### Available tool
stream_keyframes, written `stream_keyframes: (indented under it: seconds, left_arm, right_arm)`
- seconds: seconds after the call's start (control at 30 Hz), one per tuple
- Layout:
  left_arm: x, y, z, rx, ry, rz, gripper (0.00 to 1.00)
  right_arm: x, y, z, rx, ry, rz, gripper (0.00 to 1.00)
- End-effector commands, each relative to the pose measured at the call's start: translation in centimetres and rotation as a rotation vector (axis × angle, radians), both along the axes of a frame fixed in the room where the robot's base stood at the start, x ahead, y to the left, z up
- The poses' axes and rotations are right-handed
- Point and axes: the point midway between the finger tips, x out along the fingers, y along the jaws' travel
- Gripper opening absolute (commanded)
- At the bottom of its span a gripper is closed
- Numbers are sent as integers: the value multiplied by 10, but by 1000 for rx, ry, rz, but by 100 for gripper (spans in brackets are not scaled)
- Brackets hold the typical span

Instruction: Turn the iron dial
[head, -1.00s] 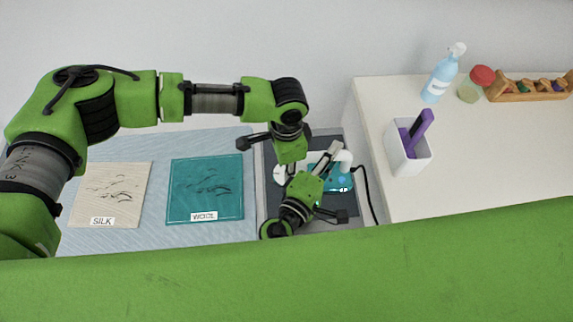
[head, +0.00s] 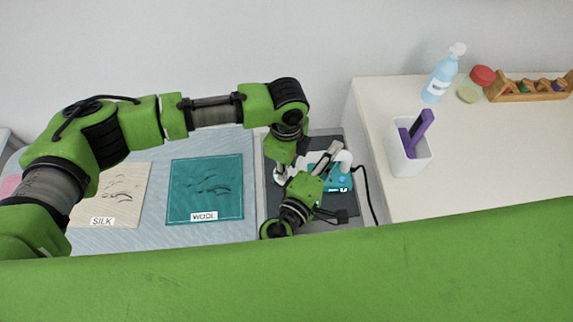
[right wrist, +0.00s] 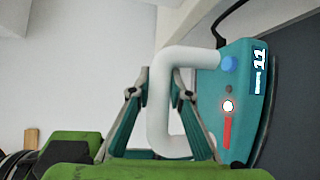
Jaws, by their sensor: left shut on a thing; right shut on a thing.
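The teal iron (head: 339,184) rests on a dark pad, partly hidden by my right gripper. In the right wrist view the iron (right wrist: 215,95) shows its white handle (right wrist: 180,57), a display reading "11", a blue button, and a lit white spot above a red bar. My right gripper (right wrist: 158,93) is shut on the white handle, a finger on either side; it also shows in the head view (head: 333,184). My left gripper (head: 281,172) is shut on a small pale round part at the iron's left end, probably the dial; its fingertips mostly hide it.
A wool cloth (head: 206,188) and a silk cloth (head: 118,193) lie on the pale board to the left. A black cord (head: 369,196) runs right of the iron. A white counter (head: 485,150) holds a white bin (head: 409,161), a spray bottle (head: 439,78) and a wooden rack (head: 527,92).

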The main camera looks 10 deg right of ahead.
Motion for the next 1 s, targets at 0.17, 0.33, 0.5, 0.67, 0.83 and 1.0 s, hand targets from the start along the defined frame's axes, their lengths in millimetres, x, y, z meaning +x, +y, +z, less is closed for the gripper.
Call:
stream_keyframes:
  seconds: [0.17,0.33,0.5,0.67,0.83,1.0]
  left_arm:
    - [1,-1,1,-2,-1,-43,2]
    - [1,-1,1,-2,-1,-57,2]
    - [0,-1,1,-2,-1,-59,2]
    - [0,-1,1,-2,-1,-58,2]
    - [0,-1,1,-1,0,-58,40]
    - [0,0,0,-1,0,-58,40]
  right_arm:
    - [-1,0,-2,0,4,-1,0]
    - [-1,0,-1,0,4,-1,0]
    - [-1,0,-1,0,4,-1,0]
    - [0,-1,-1,0,4,-1,0]
    - [0,0,-1,0,4,-1,0]
    - [0,0,-1,0,4,-1,0]
